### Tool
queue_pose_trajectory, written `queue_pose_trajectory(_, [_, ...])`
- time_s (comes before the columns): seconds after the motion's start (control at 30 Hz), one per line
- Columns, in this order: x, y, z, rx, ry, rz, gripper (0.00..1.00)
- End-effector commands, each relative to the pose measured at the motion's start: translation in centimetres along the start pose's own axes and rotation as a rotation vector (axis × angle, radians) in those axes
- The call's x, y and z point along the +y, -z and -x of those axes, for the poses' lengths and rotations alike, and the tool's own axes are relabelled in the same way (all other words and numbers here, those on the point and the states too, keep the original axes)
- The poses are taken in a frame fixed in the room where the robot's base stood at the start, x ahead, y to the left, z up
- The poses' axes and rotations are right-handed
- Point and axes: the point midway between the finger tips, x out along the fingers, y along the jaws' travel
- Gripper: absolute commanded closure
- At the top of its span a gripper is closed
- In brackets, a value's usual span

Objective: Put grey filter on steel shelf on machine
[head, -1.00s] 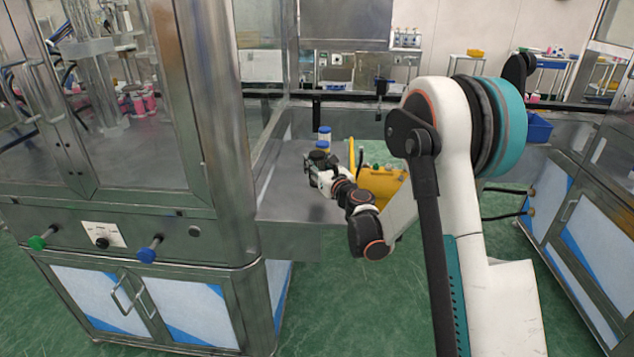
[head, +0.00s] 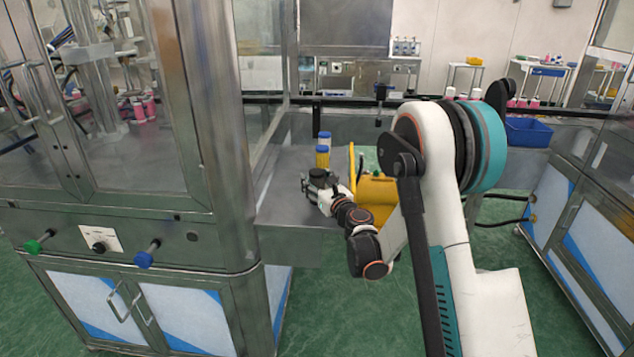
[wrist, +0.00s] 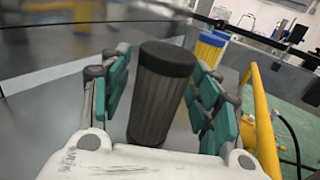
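The grey filter is a dark ribbed cylinder (wrist: 160,100) with a smooth black cap, standing large between the teal finger pads in the wrist view. It leans slightly in that picture. My gripper (wrist: 163,98) has its pads close against both sides, and looks shut on it. In the head view the filter's dark top (head: 318,174) shows at my gripper (head: 315,186), over the steel shelf (head: 285,212) on the machine's right side. The filter's base is hidden in the head view, so I cannot tell whether it touches the shelf.
A yellow object with an upright bar (head: 375,192) is just right of the shelf. The machine's glass wall (head: 265,120) bounds the left.

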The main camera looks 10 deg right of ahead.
Motion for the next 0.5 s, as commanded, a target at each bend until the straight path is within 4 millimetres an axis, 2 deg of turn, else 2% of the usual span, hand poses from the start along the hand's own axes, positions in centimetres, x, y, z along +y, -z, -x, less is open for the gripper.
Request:
queue_pose_trajectory(0.37, [0.0,-0.4,0.0,0.0,0.0,0.0,0.41])
queue_pose_trajectory(0.5, [-0.1,-0.5,1.9,0.0,0.001,0.0,0.41])
